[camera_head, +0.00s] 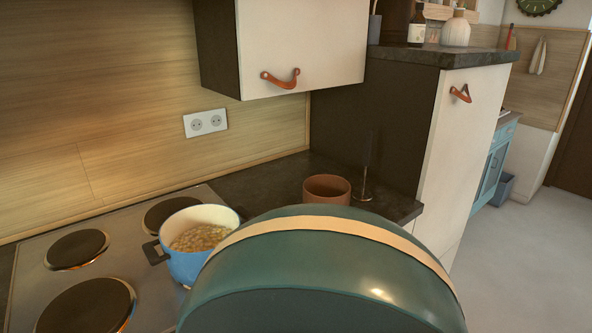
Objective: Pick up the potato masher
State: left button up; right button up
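An upright tool with a dark handle and a thin metal lower part (366,180) stands on the dark counter, right of a brown cup (327,189). It looks like the potato masher, but its dark handle blends into the dark cabinet side behind it. Its base shows as a small shiny spot on the counter. Neither of my grippers can be made out in the head view, so their distance from the tool does not show.
A large green rounded shape with a tan band fills the lower middle and hides the counter's front. A blue pot (190,262) with food stands on the stove (135,235). A wall cabinet (300,45) hangs above; a tall cabinet (462,140) stands right. Open floor (535,255) lies beyond.

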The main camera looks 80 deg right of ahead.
aim_at(364, 195)
jog(key=z, duration=3.05)
jog(key=i+l+u, duration=0.15)
jog(key=l, duration=0.2)
jog(key=i+l+u, duration=0.15)
jog(key=l, duration=0.25)
jog(key=i+l+u, duration=0.15)
jog(key=l, duration=0.25)
jog(key=i+l+u, duration=0.15)
jog(key=l, duration=0.3)
jog(key=i+l+u, duration=0.15)
jog(key=l, duration=0.25)
jog(key=l+u, duration=0.15)
jog(key=l, duration=0.3)
